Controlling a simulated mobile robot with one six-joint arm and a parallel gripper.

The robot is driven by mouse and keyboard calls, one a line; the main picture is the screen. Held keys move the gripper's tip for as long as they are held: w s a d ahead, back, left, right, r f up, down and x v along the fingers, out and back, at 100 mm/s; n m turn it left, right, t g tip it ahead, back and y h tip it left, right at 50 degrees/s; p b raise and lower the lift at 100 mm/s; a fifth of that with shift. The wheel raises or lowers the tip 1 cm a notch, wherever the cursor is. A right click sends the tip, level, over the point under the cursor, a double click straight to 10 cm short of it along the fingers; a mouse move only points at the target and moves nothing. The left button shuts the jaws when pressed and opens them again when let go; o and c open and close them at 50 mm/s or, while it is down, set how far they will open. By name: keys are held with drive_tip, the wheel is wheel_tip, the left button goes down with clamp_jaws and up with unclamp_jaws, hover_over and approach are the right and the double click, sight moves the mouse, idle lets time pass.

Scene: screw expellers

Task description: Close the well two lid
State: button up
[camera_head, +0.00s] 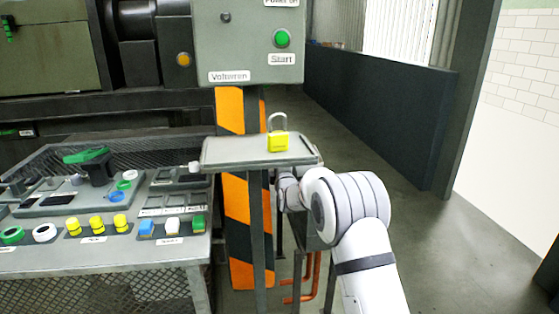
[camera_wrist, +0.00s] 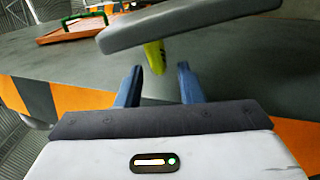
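I cannot make out which part is the well two lid. A grey flat-topped stand (camera_head: 235,152) is in the middle of the head view, with a yellow padlock (camera_head: 278,142) upright on it. My arm reaches in from the lower right, and its end is hidden behind the right side of the stand. In the wrist view my gripper (camera_wrist: 159,68) has its two blue fingers apart, with nothing held between them. A grey slab (camera_wrist: 185,20) crosses just beyond the fingertips. A yellow piece (camera_wrist: 155,57) shows below the slab's edge, beyond the fingers; I cannot tell what it is.
A workbench (camera_head: 120,255) at the left carries yellow knobs, coloured rings and a green-handled tool (camera_head: 92,162). A control box (camera_head: 248,45) with a green start button is above the stand. A striped post (camera_head: 236,225) stands behind it. The floor at the right is clear.

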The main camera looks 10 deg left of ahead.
drive_tip(key=shift+b+x, duration=0.4)
drive_tip(key=shift+x, duration=2.25)
drive_tip(key=shift+d, duration=0.1)
clamp_jaws()
